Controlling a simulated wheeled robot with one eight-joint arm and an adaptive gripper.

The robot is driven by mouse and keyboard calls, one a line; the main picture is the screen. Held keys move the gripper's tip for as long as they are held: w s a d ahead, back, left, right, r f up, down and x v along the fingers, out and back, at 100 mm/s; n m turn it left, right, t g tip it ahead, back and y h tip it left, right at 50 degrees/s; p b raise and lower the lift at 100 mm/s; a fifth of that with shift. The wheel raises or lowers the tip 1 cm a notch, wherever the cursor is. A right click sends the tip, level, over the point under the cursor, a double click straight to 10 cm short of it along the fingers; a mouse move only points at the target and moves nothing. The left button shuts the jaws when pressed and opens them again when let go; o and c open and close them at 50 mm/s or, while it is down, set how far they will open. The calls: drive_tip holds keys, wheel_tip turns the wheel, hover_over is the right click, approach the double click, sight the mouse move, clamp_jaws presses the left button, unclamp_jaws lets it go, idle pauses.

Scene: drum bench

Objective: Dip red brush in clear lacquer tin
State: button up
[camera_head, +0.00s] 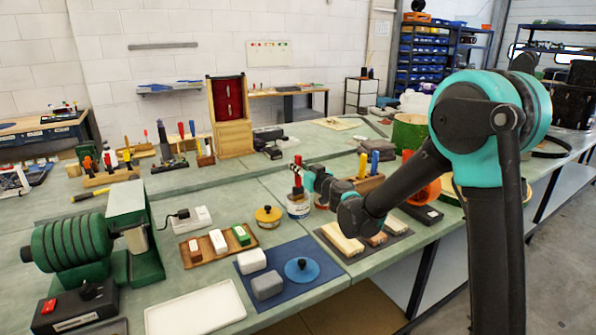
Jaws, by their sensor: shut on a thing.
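The red brush (298,177) stands about upright in my gripper (304,184), which is shut on it; its red handle rises above the fingers. Directly below is a white tin with a blue label (298,208), its top seemingly without a lid. I cannot tell whether the bristles are inside the tin or just above its rim. A blue lid with a knob (301,269) lies on a dark blue mat (287,297) in front. I cannot read the tin's label.
A tin with a yellow lid (268,213) stands left of the white tin. A wooden holder (369,184) with blue and yellow handles stands to the right, beside my arm. Wooden blocks lie on a dark mat (402,238). A white tray (195,309) is at front left.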

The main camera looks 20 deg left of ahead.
drive_tip(key=shift+r, duration=2.1)
